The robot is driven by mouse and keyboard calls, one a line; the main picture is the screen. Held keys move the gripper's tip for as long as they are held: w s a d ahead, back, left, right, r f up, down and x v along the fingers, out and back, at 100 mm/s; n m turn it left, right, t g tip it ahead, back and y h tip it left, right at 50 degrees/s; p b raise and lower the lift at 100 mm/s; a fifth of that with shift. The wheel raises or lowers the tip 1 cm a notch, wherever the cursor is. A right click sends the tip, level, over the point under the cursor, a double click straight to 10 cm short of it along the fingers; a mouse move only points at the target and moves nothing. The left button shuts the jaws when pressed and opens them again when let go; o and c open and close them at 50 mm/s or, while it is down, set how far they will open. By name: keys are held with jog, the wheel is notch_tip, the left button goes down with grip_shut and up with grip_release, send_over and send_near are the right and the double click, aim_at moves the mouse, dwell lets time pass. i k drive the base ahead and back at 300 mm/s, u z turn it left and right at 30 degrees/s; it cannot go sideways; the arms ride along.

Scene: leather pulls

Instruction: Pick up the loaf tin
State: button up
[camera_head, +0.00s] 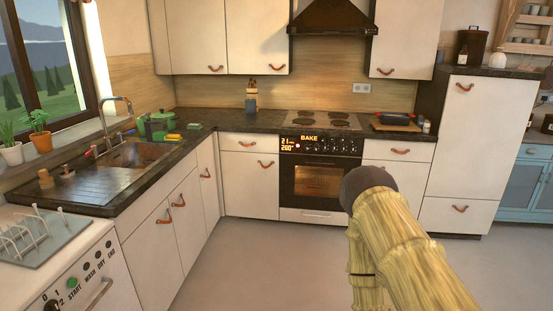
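A dark, oblong vessel that looks like the loaf tin (396,118) sits on the right-hand counter, just right of the hob. It seems to rest on a flat wooden board (388,127). It is small in the picture, so I cannot make out its inside. My arm rises from the lower right, with a dark rounded joint in front of the oven's right side. My gripper is not in view.
The dark counter (231,121) runs along the back wall. The hob (322,120) and lit oven (316,181) are left of the tin. A tall cabinet (463,150) stands right of it. Small jars (426,127) stand close by. The floor (270,260) ahead is clear.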

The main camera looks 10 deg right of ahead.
aim_at(389, 120)
jog(key=u, duration=0.05)
jog(key=i, duration=1.7)
jog(key=z, duration=0.35)
jog(key=i, duration=1.65)
jog(key=z, duration=0.6)
jog(key=i, duration=1.15)
jog(key=z, duration=0.25)
